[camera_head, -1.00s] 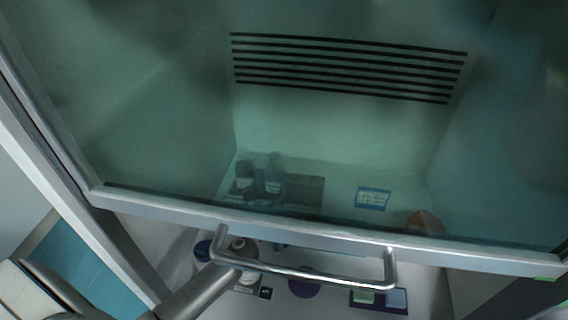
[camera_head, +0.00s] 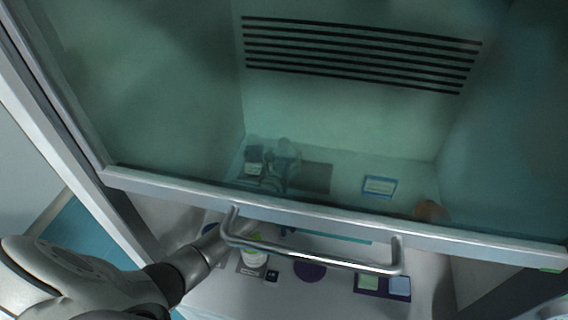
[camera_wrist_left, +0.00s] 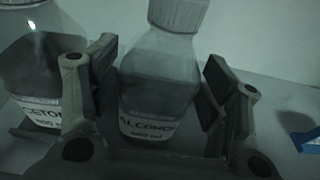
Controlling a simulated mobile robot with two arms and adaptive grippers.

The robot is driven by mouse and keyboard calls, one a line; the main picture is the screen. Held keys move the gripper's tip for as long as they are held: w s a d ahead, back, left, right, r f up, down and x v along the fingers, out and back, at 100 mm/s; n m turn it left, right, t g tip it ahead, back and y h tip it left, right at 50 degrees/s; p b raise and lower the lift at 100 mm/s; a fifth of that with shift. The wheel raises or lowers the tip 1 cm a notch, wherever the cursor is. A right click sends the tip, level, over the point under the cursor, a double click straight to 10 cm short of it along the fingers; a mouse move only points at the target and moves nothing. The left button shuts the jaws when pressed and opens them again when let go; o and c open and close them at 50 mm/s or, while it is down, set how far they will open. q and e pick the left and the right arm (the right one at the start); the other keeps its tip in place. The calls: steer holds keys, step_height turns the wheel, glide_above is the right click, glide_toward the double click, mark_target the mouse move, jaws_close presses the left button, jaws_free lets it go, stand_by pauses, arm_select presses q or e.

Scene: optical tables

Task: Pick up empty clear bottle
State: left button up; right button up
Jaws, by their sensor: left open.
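My left gripper (camera_wrist_left: 160,78) is open in the left wrist view, with one finger on each side of a clear bottle labelled "ALCOHOL" (camera_wrist_left: 158,85). This bottle has a pale ribbed cap and stands upright. A second clear bottle labelled "ACETONE" (camera_wrist_left: 38,65) stands to its left, outside the fingers. In the head view my left gripper (camera_head: 276,180) shows dimly through the tinted glass, by the two bottles (camera_head: 254,162). My right gripper is out of view.
A tinted sash with a metal handle (camera_head: 310,258) spans the hood front; my left arm passes under it. Inside are a blue-edged box (camera_head: 380,187) and an orange-brown object (camera_head: 430,210). A white container (camera_head: 254,258) and a purple tray (camera_head: 382,285) lie near the front.

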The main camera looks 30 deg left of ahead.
arm_select(q)
steer(key=shift+w, duration=0.2)
steer(key=shift+s, duration=0.1)
steer(key=shift+c, duration=0.4)
steer(key=c, duration=0.7)
steer(key=shift+r, duration=0.15)
